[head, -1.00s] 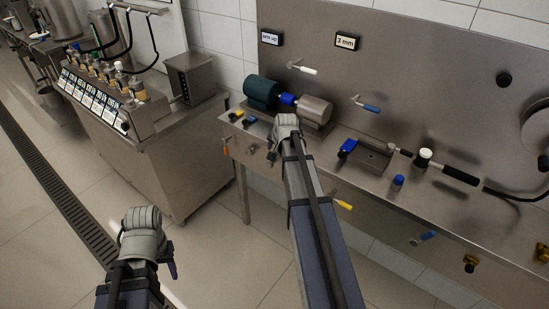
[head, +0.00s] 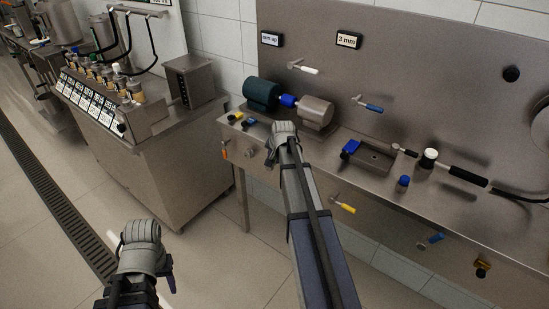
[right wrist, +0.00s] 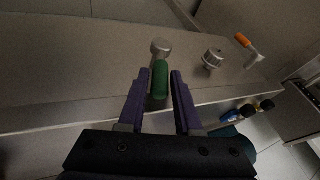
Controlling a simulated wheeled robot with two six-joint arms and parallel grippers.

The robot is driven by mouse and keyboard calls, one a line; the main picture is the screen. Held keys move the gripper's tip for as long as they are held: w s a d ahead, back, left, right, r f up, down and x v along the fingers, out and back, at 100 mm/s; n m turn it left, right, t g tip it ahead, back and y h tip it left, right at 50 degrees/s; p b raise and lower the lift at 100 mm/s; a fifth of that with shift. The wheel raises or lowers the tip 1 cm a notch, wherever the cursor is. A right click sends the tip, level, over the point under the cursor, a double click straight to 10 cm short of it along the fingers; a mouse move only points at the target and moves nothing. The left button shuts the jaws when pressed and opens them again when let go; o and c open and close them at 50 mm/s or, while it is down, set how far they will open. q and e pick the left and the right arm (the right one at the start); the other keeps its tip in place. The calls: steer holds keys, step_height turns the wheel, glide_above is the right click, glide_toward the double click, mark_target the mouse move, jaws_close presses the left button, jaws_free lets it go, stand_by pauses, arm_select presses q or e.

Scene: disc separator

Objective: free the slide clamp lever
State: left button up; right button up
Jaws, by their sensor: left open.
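A lever with a green grip (right wrist: 160,80) and a round metal hub shows in the right wrist view, on the front of a steel panel. No label marks it as the slide clamp lever. My right gripper (right wrist: 158,73) is open, its purple fingers on either side of the green grip, with narrow gaps; contact cannot be told. In the head view, my right wrist is at the bench's front left and hides its fingers and the green grip. My left gripper (head: 170,279) is open and empty over the floor at lower left.
An orange-handled lever (right wrist: 243,40) and a metal knob (right wrist: 213,59) are near the green grip. A steel cabinet (head: 165,165) stands left; floor between is clear.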

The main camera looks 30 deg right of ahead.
jaws_close()
stand_by(1.0)
